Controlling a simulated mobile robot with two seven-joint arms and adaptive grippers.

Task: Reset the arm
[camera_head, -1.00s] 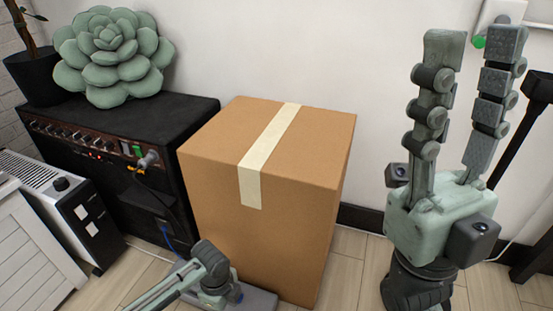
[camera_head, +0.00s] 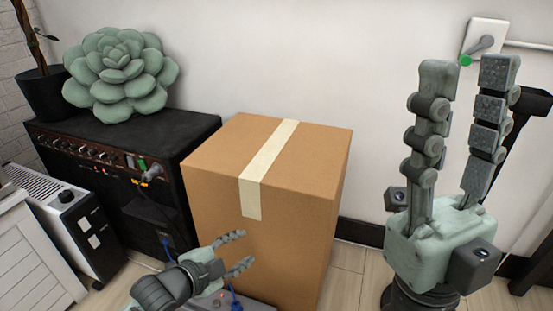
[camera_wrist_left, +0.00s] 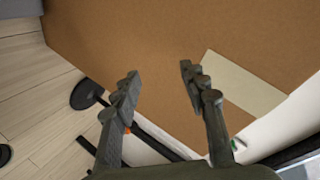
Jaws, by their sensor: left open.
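My left gripper (camera_head: 238,252) is low in front of the cardboard box, with its fingers apart and nothing between them. The left wrist view shows the same gripper (camera_wrist_left: 160,80) open, facing the box's brown side (camera_wrist_left: 120,35) and its tape strip (camera_wrist_left: 240,83). My right gripper (camera_head: 468,70) stands upright at the right of the head view, fingers pointing up, parted and empty, in front of the wall.
The cardboard box (camera_head: 210,190) stands on the wooden floor in the middle. A black amplifier (camera_head: 85,165) with a green succulent cushion (camera_head: 120,80) on top is at left.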

